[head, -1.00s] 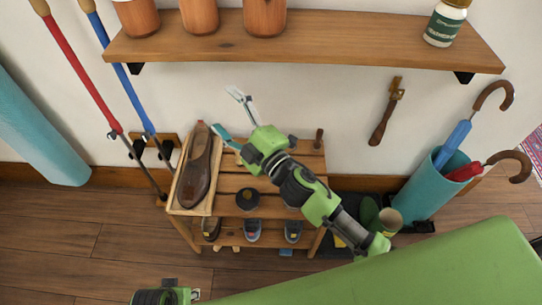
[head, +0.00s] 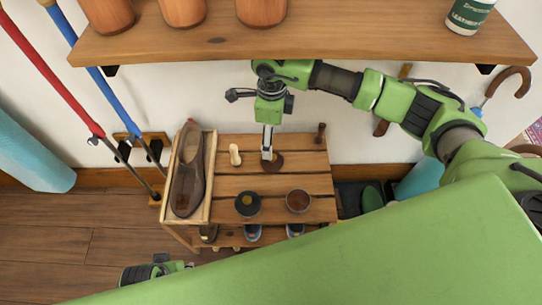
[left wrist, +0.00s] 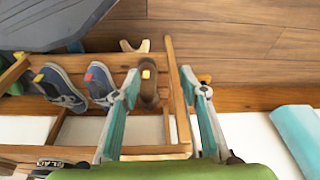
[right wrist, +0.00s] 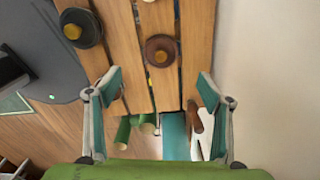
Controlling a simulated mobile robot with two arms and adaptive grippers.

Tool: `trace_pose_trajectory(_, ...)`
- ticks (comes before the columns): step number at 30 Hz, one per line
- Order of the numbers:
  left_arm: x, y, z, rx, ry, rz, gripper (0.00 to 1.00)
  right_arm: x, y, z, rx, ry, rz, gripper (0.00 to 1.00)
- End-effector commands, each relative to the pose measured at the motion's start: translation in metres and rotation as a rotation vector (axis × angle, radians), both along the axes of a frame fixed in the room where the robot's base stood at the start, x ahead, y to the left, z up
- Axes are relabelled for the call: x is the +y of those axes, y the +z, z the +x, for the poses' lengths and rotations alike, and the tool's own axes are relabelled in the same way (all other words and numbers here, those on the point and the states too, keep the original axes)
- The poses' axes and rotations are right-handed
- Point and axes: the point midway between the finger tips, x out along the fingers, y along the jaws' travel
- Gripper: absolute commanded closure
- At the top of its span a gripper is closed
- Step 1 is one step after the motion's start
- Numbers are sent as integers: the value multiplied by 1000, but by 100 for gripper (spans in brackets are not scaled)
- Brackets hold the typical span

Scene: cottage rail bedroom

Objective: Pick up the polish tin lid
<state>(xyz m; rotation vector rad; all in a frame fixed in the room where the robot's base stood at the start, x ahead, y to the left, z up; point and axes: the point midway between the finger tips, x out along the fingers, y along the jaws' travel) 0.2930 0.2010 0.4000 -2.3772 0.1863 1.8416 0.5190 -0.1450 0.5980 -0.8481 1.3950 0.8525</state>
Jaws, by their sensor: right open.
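The polish tin lid, a dark brown disc (head: 276,165), lies on the slatted bench top (head: 230,184), partly behind my right gripper (head: 267,156). In the right wrist view it appears as a brown lid with an amber knob (right wrist: 160,50), ahead of and between the fingers (right wrist: 158,85). That gripper is open, empty and above the bench; its gap to the lid is unclear. A brown tin without a lid (head: 298,201) stands nearer the front edge. My left gripper (left wrist: 160,82) is open and empty, away from the lid, near the shoes under the bench.
A black tin with a yellowish knob (head: 247,205) stands left of the brown tin. A brown shoe on a tray (head: 187,180) fills the bench's left end. A small pale item (head: 235,155) and upright handle (head: 320,133) flank the lid. A wall shelf (head: 300,42) overhangs behind.

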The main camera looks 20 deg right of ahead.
Motion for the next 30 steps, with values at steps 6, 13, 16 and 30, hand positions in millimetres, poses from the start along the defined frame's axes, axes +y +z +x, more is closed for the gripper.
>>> trace_pose_trajectory(6,0,18,2,-12,2,-1,60,-2,-41,-1,5,-1,-10,27)
trace_pose_trajectory(13,1,32,2,-17,3,-1,60,-1,-63,-1,3,0,-6,27)
trace_pose_trajectory(16,1,37,2,-21,3,-1,60,0,-71,0,4,0,-5,27)
trace_pose_trajectory(30,2,72,-2,-37,6,-1,60,1,-116,3,2,-1,-4,27)
